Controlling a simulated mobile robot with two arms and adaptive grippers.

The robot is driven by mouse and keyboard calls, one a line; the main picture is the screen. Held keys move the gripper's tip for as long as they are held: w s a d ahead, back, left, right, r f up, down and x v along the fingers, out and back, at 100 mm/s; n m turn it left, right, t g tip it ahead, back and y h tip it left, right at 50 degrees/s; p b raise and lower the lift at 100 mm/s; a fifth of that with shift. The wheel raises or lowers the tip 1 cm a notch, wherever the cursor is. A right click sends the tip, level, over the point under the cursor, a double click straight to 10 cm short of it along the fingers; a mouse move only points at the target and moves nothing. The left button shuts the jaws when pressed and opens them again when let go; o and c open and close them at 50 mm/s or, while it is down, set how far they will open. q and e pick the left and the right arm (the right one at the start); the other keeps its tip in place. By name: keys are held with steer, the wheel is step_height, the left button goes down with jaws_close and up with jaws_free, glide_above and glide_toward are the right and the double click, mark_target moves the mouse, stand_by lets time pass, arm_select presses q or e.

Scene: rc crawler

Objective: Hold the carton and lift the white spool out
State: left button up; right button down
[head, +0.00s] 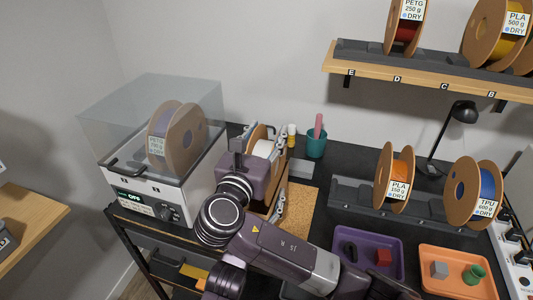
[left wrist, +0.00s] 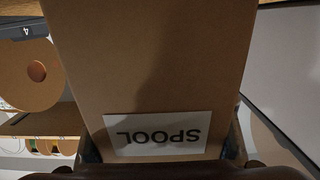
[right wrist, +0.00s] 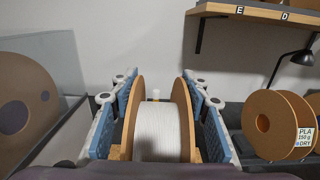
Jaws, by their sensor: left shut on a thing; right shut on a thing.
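The white spool (right wrist: 158,130), white filament between two tan flanges, fills the middle of the right wrist view. My right gripper (right wrist: 160,105) is shut on it, its blue-padded fingers along the outer sides of the flanges. In the head view the spool (head: 263,147) shows above my right gripper's purple body, which hides much of the carton. The brown carton (left wrist: 150,60) fills the left wrist view, with an upside-down SPOOL label (left wrist: 157,134). My left gripper (left wrist: 160,160) is shut on the carton at that view's lower edge. How deep the spool sits in the carton is hidden.
A clear-lidded dryer (head: 155,185) with a spool inside stands left of the carton. A teal cup (head: 316,146) is behind to the right. A rack (head: 340,193) with orange and blue spools, a purple tray (head: 345,238) and an orange tray (head: 440,285) are right.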

step_height(320, 180, up, 11)
steer(key=shift+f, duration=0.15)
arm_select(q)
steer(key=o, duration=1.3)
steer(key=shift+c, duration=0.2)
steer(key=shift+s, duration=0.1)
